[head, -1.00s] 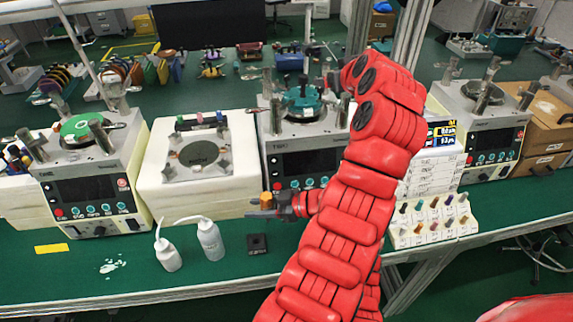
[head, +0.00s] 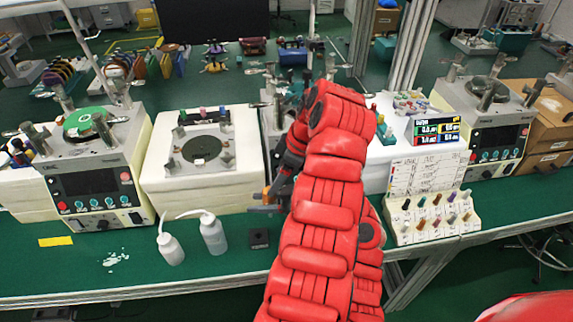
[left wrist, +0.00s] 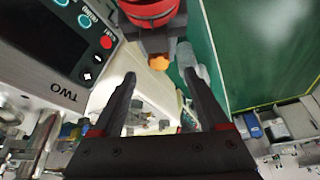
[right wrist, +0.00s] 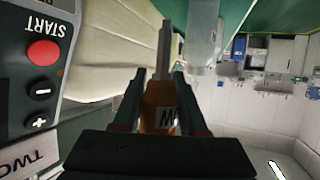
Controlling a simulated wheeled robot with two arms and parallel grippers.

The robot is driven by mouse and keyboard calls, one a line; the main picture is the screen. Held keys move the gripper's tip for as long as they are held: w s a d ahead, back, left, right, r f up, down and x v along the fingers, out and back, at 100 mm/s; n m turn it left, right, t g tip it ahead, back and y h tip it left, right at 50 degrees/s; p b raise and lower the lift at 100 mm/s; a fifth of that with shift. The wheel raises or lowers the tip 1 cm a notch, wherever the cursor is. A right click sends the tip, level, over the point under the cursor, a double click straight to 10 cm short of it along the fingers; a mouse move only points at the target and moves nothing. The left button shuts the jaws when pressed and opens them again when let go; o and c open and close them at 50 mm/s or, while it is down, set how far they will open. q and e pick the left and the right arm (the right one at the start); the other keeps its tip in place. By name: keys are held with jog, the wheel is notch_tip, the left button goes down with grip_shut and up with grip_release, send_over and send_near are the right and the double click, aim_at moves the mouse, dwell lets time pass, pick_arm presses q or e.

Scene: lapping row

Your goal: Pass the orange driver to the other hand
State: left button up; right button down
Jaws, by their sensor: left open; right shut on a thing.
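The orange driver is held in my right gripper (right wrist: 160,92), which is shut on it. In the right wrist view its orange handle (right wrist: 149,122), with a white W label, sits between the fingers and its grey shaft points away. In the left wrist view its orange end (left wrist: 158,63) shows just ahead of my open left gripper (left wrist: 160,76), roughly between the fingertips; I cannot tell if they touch it. In the head view a bit of the orange driver (head: 266,191) shows above the bench, with my left gripper (head: 284,168) above it; my red arm hides most of the right gripper.
Lapping machines (head: 96,190) stand along the green bench, with a white block (head: 200,190) between them. A rack of coloured pegs (head: 432,220) stands to the right.

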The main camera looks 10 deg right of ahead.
pick_arm(q)
jog(key=x, duration=0.5)
jog(key=shift+w+a+f, duration=0.1)
jog(key=shift+f, duration=0.25)
jog(key=shift+c, duration=0.3)
grip_shut()
pick_arm(e)
jog(key=shift+c, duration=1.8)
grip_release()
